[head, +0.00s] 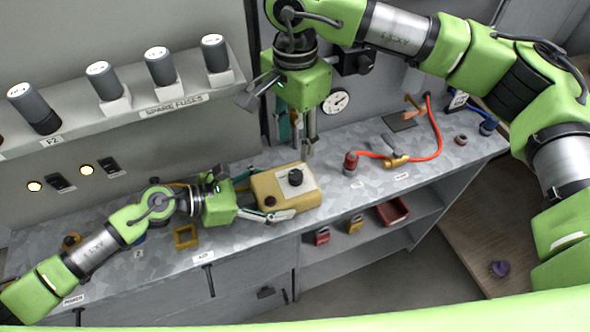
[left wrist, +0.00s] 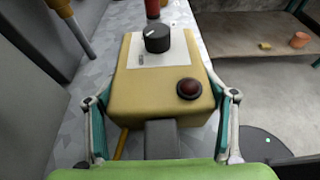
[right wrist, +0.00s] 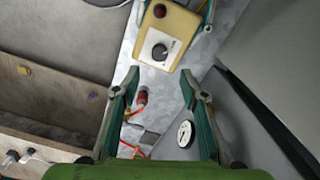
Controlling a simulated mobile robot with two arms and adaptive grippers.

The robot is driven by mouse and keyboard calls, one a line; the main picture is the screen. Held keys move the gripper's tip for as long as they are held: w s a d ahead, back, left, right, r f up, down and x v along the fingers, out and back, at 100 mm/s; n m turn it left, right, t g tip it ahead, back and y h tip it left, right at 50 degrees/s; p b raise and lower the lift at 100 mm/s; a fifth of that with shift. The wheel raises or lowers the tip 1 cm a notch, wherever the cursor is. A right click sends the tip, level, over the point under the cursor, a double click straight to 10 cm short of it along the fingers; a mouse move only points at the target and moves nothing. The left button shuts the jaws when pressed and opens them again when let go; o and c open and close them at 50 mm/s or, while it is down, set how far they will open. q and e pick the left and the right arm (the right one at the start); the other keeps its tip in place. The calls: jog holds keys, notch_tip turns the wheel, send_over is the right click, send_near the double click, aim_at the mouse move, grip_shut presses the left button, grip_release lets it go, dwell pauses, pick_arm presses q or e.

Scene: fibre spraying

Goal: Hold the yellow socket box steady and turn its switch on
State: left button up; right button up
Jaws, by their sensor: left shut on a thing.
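The yellow socket box (head: 270,184) sits on the grey bench top, with a black rotary switch (head: 295,177) on a white plate and a dark red round part (head: 270,201). In the left wrist view the box (left wrist: 160,88) lies between the fingers of my left gripper (left wrist: 162,125), which is shut on its sides. My right gripper (head: 297,138) points down above the bench, behind the box and apart from it. In the right wrist view its fingers (right wrist: 160,85) are spread and empty, with the box (right wrist: 172,25) and its black switch (right wrist: 160,52) beyond them.
A red-capped part (head: 350,163) with an orange hose (head: 436,130) and brass fitting (head: 396,160) lies right of the box. A shelf of spare fuses (head: 165,98) runs along the left wall. A yellow frame (head: 186,237) lies near my left arm. A round gauge (head: 336,102) is behind.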

aim_at(295, 175)
notch_tip(295, 175, down, 11)
jog(key=shift+r, duration=0.1)
jog(key=c, duration=1.1)
